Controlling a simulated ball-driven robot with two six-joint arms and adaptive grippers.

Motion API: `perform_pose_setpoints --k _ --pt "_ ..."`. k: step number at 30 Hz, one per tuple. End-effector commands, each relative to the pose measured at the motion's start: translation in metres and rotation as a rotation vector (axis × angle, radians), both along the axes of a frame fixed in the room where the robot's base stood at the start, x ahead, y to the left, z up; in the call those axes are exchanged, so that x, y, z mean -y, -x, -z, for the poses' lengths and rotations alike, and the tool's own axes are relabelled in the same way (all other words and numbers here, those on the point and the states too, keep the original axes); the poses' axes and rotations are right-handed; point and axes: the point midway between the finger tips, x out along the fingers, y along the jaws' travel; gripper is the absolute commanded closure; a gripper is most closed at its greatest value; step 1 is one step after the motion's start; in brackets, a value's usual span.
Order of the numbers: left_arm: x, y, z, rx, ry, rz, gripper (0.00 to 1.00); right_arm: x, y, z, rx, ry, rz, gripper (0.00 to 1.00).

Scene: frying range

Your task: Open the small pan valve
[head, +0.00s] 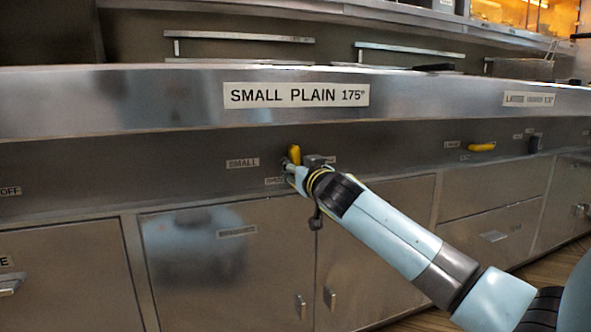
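The small pan valve's yellow handle (294,153) sticks up, close to vertical, on the steel panel to the right of a label reading SMALL (242,163). My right gripper (289,168) comes in from the lower right and is at the lower end of this handle. The gripper and wrist hide the handle's lower part and the valve body. The fingers are too small to tell whether they are open or shut, or whether they touch the handle. My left gripper is not in view.
A second yellow handle (481,147) lies level on the panel further right. A SMALL PLAIN 175° sign (296,95) is on the steel ledge above. Cabinet doors with short handles (329,298) are below.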

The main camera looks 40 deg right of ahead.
Motion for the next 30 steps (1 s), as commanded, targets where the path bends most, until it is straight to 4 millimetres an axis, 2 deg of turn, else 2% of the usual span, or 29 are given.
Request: perform_pose_setpoints --k 20,21,25,30 --pt "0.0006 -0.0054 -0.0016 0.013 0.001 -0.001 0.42 0.0 0.0008 0.0037 0.007 -0.059 0.001 1.0" --pt "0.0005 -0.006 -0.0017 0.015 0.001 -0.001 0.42 0.0 0.0008 0.0038 0.007 -0.059 0.001 0.73" --pt "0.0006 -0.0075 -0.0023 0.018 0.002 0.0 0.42 0.0 0.0006 0.0027 0.009 -0.058 0.001 0.56" --pt "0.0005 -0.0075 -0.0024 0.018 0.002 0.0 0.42 0.0 0.0003 0.0015 0.01 -0.055 0.0 0.56"
